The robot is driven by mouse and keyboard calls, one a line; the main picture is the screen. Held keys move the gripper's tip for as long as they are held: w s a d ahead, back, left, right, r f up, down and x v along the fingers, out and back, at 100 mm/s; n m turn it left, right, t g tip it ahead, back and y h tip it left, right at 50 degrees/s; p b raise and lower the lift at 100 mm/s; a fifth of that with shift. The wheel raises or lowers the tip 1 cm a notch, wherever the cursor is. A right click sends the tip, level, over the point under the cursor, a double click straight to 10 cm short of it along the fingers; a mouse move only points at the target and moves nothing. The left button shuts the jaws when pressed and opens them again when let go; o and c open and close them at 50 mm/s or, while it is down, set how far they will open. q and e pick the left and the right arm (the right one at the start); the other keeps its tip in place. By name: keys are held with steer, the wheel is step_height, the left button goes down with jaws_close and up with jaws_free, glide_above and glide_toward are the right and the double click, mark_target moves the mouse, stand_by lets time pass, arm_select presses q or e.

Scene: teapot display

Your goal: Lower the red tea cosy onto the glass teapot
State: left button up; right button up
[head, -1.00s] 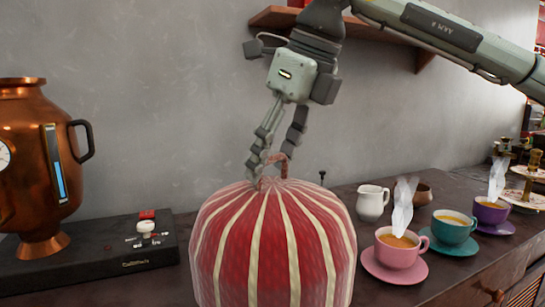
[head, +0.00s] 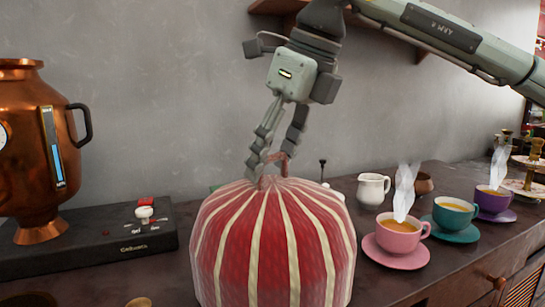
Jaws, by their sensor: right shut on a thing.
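The red tea cosy (head: 270,240), with cream stripes and a loop on top, fills the lower middle of the head view. My right gripper (head: 272,166) comes down from above and is shut on the loop at the cosy's top. The cosy hangs upright below the fingers; its bottom edge is near or past the frame's lower border, so I cannot tell how high it is. The glass teapot is not visible; the cosy may hide it. My left gripper is not in view.
At right are a pink cup (head: 398,238), a teal cup (head: 455,220), a purple cup (head: 492,202) and a white jug (head: 372,190). A wooden shelf (head: 275,6) hangs on the wall behind.

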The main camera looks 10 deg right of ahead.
steer(key=shift+f+b, duration=0.3)
steer(key=shift+f, duration=0.05)
stand_by(0.4)
steer(key=o, duration=2.3)
steer(key=shift+c, duration=0.2)
steer(key=shift+r, duration=0.1)
steer(key=shift+r+p, duration=2.7)
steer(key=shift+r, duration=0.8)
steer(key=shift+f, duration=0.1)
